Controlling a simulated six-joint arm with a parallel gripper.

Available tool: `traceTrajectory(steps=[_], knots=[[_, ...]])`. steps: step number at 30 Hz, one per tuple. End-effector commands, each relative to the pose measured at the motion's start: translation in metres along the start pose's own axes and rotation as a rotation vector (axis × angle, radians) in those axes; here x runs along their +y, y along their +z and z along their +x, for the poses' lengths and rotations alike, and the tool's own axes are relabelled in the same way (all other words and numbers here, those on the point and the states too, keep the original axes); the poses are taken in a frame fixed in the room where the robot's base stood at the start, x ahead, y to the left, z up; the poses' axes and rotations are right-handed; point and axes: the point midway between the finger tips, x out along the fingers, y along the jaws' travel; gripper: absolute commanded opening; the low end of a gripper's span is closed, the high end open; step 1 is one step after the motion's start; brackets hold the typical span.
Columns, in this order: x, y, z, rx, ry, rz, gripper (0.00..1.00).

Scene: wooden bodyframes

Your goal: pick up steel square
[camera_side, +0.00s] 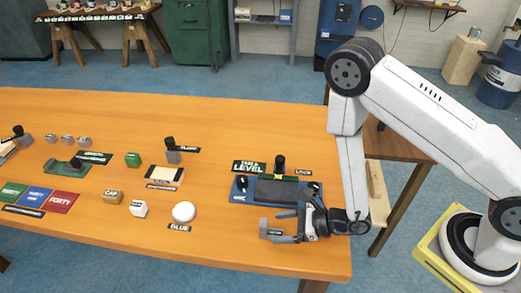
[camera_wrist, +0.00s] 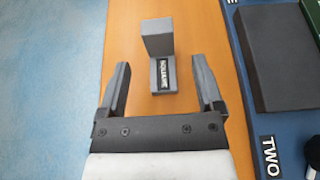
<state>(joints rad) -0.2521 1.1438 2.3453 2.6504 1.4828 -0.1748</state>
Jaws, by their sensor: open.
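The steel square (camera_wrist: 157,38) is a grey L-shaped block with a label reading SQUARE on its flat leg. In the wrist view it lies ahead of my gripper (camera_wrist: 159,62), with its upright leg farther out and its flat leg between the fingertips. My gripper is open, with one finger on each side of the square and visible gaps to both. In the side view the square (camera_side: 263,227) stands near the table's front edge, just left of my gripper (camera_side: 284,227), partly hidden by the fingers.
A blue base (camera_side: 240,196) with a dark block and a TABLE LEVEL sign (camera_side: 249,167) lies just behind my gripper. A white round piece (camera_side: 183,212) and a white cube (camera_side: 138,209) are to the left. The wooden table (camera_side: 225,245) is clear between them.

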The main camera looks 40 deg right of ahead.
Motion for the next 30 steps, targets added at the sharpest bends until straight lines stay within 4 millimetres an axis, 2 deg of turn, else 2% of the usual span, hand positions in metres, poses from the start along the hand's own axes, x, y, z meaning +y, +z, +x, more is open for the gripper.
traceTrajectory(steps=[3, 9, 26, 29, 30], knots=[[0.001, 0.0, 0.015, 0.0, 0.003, -0.002, 0.85], [0.0, 0.0, 0.032, 0.001, 0.002, -0.001, 0.85], [0.0, 0.0, 0.034, 0.002, 0.001, 0.0, 0.85], [0.0, 0.0, 0.034, 0.002, 0.001, 0.0, 0.57], [0.0, 0.0, 0.034, 0.002, 0.001, 0.0, 0.44]])
